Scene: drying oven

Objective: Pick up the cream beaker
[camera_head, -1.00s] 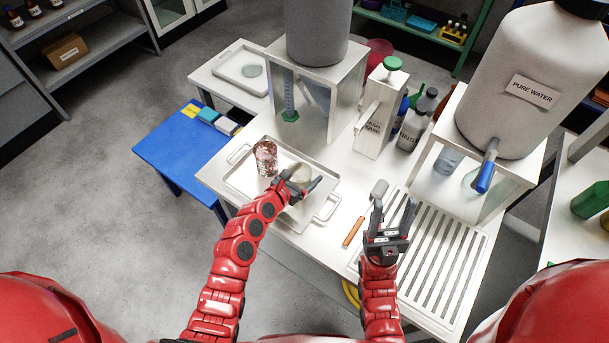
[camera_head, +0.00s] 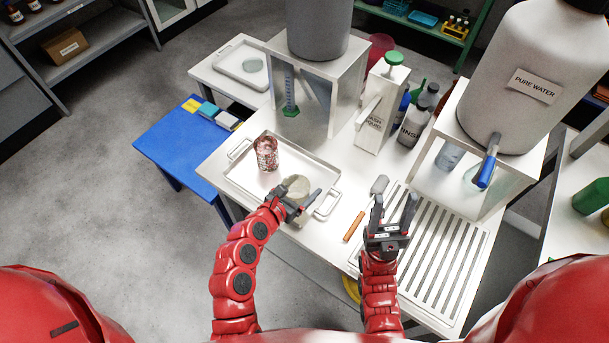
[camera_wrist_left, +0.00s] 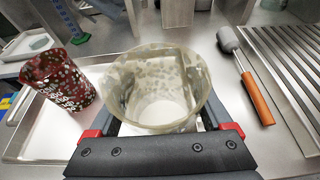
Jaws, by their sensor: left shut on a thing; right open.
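The cream beaker (camera_head: 298,186) is over the right part of the metal tray (camera_head: 240,186) in the head view. In the left wrist view the cream beaker (camera_wrist_left: 157,88) stands upright between the fingers, its open rim facing the camera. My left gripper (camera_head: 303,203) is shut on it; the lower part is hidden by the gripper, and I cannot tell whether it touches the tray. A red-speckled beaker (camera_head: 266,153) stands on the tray to the left, apart from the gripper. My right gripper (camera_head: 394,212) is open and empty near the slatted drain rack.
A brush with an orange handle (camera_head: 355,226) lies between the tray and the drain rack (camera_head: 440,262). A wash liquid dispenser (camera_head: 378,115) and bottles stand behind. A pure water tank (camera_head: 510,85) sits on a stand at the right. A blue table (camera_head: 170,150) is at the left.

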